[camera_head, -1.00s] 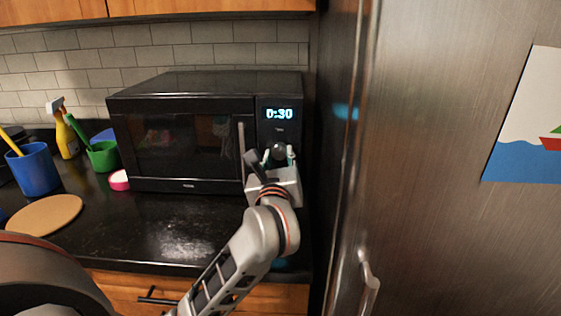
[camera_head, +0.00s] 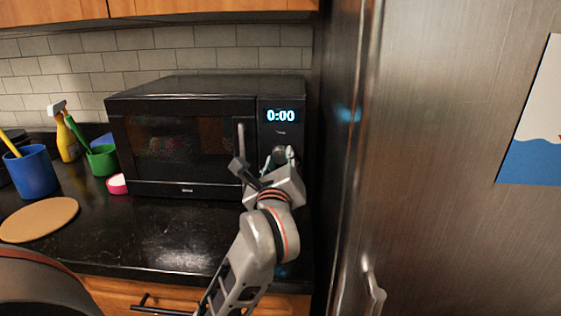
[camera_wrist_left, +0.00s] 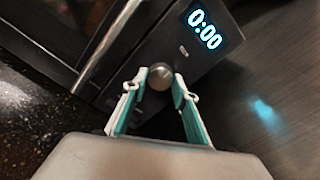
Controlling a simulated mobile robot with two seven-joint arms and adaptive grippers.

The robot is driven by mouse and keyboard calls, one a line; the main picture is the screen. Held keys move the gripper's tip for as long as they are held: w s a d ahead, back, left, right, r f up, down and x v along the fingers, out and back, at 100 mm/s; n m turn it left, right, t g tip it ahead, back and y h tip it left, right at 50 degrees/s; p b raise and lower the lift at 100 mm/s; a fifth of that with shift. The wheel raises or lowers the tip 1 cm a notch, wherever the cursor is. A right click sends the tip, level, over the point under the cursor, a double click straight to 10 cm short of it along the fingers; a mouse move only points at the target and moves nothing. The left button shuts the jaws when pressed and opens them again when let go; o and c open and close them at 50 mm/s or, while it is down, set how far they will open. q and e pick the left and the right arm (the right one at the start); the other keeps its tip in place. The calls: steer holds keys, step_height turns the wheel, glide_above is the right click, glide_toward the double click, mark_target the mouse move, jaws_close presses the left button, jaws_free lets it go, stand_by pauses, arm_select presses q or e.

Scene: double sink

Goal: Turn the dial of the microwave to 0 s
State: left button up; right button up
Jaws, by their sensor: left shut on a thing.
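The black microwave (camera_head: 185,140) stands on the counter with its door closed. Its display (camera_head: 280,116) reads 0:00; the display also shows in the left wrist view (camera_wrist_left: 204,27). The round grey dial (camera_wrist_left: 160,76) is on the control panel below the display. My left gripper (camera_head: 278,157) is at the panel, and in the left wrist view its two teal and white fingers (camera_wrist_left: 160,82) are shut on the dial, one on each side. In the head view the fingers partly cover the dial. My right gripper is not in view.
A stainless fridge (camera_head: 440,200) with a handle stands close on the right. On the counter at left are a blue cup (camera_head: 32,172), a green cup (camera_head: 102,160), a yellow spray bottle (camera_head: 66,138) and a round board (camera_head: 40,219). The counter before the microwave is clear.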

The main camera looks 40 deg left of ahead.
mark_target(281, 113)
arm_select(q)
steer(key=o, duration=1.1)
steer(key=shift+r, duration=0.1)
step_height(281, 113, up, 10)
steer(key=shift+f, duration=0.1)
